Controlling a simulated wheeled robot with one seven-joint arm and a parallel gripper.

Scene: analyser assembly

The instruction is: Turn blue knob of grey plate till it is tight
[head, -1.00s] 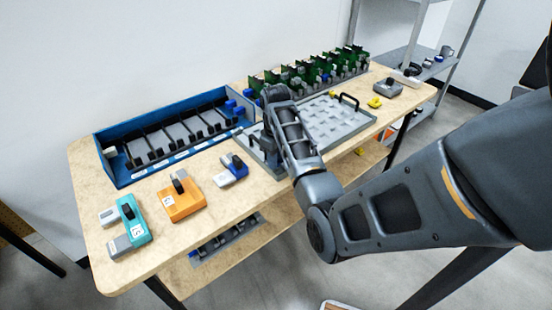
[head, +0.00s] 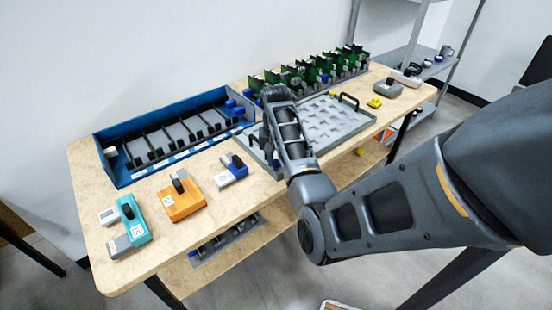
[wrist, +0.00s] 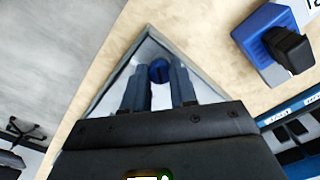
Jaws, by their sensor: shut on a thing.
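The grey plate (head: 345,125), a tray with a raised pattern and black handles, lies on the wooden table. In the wrist view one corner of the plate (wrist: 150,50) shows beneath my gripper. The blue knob (wrist: 158,66) is round and sits at that corner, between the fingertips. My gripper (wrist: 160,76) is shut on the blue knob, one finger on each side. In the head view my wrist and forearm hide the knob and most of the gripper at the plate's left end. I cannot tell how tight the knob is.
A blue rack (head: 125,178) with black dividers stands left of the plate. A blue-and-white block (head: 232,172), an orange block (head: 182,200) and a teal block (head: 130,228) lie along the front left. Green circuit boards (head: 310,70) stand behind the plate.

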